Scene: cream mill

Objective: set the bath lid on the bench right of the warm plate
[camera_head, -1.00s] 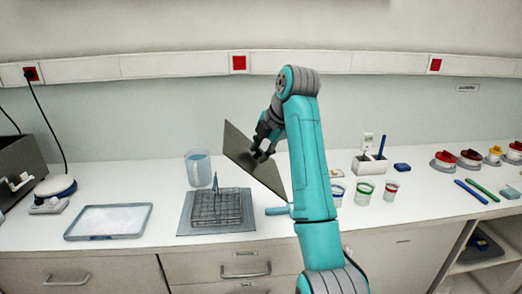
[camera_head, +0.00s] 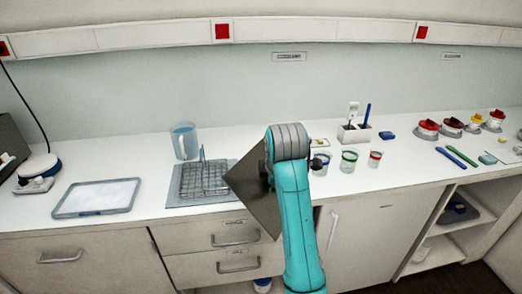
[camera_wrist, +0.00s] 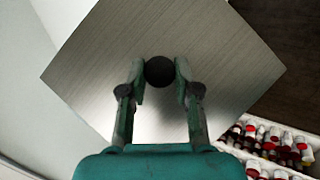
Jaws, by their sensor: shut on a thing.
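The bath lid is a thin square metal plate with a round black knob. In the head view the lid (camera_head: 252,190) hangs tilted steeply at the bench's front edge, partly behind my arm. In the wrist view the lid (camera_wrist: 200,50) fills the middle, and my gripper (camera_wrist: 160,84) is shut on its knob (camera_wrist: 159,71). My arm hides the gripper in the head view. I cannot tell for sure which thing is the warm plate; a flat grey plate (camera_head: 182,203) under a wire rack lies left of the lid, and a pale-topped tray (camera_head: 97,197) further left.
A blue jug (camera_head: 184,141) stands behind the wire rack (camera_head: 205,179). Several cups, such as the green-banded one (camera_head: 348,161), stand right of my arm. Pens (camera_head: 462,156) and red-topped pots (camera_head: 427,129) lie further right. Small bottles (camera_wrist: 270,140) show below the lid in the wrist view.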

